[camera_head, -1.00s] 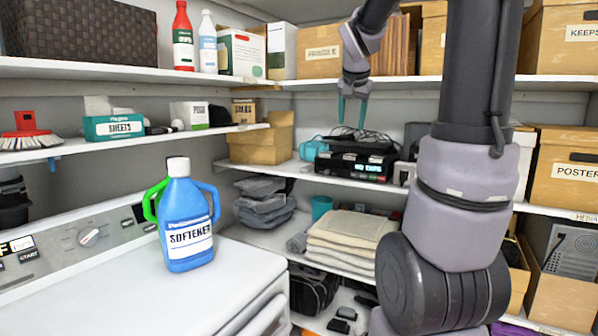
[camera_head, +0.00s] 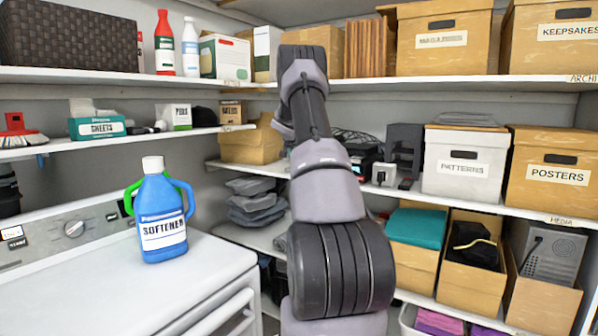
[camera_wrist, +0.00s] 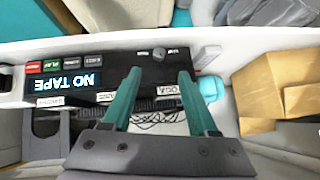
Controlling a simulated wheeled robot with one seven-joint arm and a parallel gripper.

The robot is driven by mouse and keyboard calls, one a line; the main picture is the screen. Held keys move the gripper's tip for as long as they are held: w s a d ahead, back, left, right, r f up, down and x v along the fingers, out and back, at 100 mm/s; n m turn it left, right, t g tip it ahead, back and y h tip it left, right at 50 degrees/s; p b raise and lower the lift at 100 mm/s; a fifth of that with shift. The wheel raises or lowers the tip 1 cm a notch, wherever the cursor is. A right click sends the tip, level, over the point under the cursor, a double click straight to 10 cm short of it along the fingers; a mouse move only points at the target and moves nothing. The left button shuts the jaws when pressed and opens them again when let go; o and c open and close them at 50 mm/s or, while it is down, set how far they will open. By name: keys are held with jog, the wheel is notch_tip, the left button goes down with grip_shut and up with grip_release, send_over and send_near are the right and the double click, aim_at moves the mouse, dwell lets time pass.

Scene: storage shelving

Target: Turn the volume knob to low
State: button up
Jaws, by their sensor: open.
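A black tape deck (camera_wrist: 110,58) shows in the wrist view, upside down, with a lit "NO TAPE" display (camera_wrist: 85,84) and a row of small buttons. A small grey knob (camera_wrist: 158,54) sits on its front face, between small labels too blurred to read with certainty. My gripper (camera_wrist: 158,72) has two teal fingers, open and apart. In the picture the knob lies just beyond the fingertips, between them; I see no contact. In the head view my arm hides the gripper and most of the deck (camera_head: 367,153).
Cables (camera_wrist: 160,118) lie behind the fingers in the wrist view. A cardboard box (camera_head: 250,141) stands left of the deck, and a white box (camera_head: 463,165) stands to its right. The shelf above (camera_head: 440,85) is close over the arm. A blue softener bottle (camera_head: 161,215) stands on the washer.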

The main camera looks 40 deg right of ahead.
jog(key=x, duration=1)
jog(key=shift+s, duration=0.1)
grip_shut()
